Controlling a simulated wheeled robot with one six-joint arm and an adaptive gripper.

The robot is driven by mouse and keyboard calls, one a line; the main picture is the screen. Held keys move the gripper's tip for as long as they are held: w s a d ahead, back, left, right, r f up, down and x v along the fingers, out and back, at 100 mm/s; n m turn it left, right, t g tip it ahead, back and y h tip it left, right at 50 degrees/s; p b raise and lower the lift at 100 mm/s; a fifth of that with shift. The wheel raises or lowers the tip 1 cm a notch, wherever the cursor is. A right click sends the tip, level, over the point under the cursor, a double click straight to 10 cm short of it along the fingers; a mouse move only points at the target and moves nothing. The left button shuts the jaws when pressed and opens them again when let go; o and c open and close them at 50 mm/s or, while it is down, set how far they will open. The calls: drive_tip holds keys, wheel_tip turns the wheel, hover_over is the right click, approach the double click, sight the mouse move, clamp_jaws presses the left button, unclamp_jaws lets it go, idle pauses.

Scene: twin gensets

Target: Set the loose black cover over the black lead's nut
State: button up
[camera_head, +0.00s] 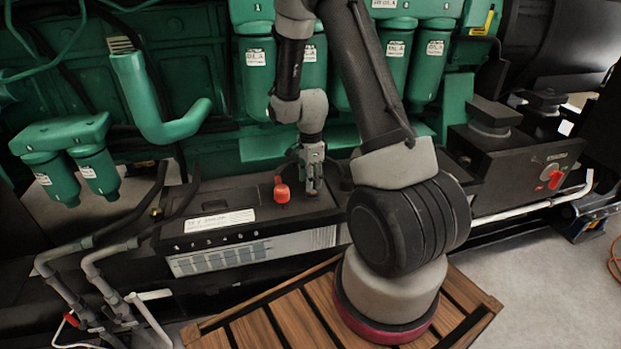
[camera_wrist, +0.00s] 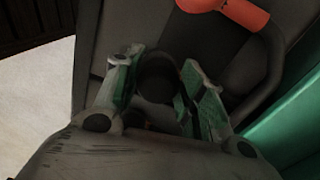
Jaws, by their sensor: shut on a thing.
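My gripper (camera_head: 313,180) is low over the top of the black battery (camera_head: 225,212), just right of a red cap. In the wrist view its two green-lined fingers are closed on a dark round thing (camera_wrist: 157,78), which looks like the loose black cover. In the head view the cover is mostly hidden by the fingers. The black lead's nut cannot be made out in either view. A dark cable lies near the gripper on the battery top. I cannot tell whether the cover touches anything below it.
The red cap (camera_head: 282,190) stands on the battery close to the gripper's left; it also shows at the top of the wrist view (camera_wrist: 245,13). The green engine (camera_head: 265,150) rises behind. A slatted wooden platform (camera_head: 270,325) lies in front. A black box with a red switch (camera_head: 553,178) is at right.

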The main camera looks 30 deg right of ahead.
drive_tip(key=shift+f, duration=0.3)
drive_tip(key=shift+f, duration=0.65)
drive_tip(key=shift+s, duration=0.1)
drive_tip(key=o, duration=0.9)
drive_tip(key=o, duration=0.4)
drive_tip(key=shift+r, duration=3.45)
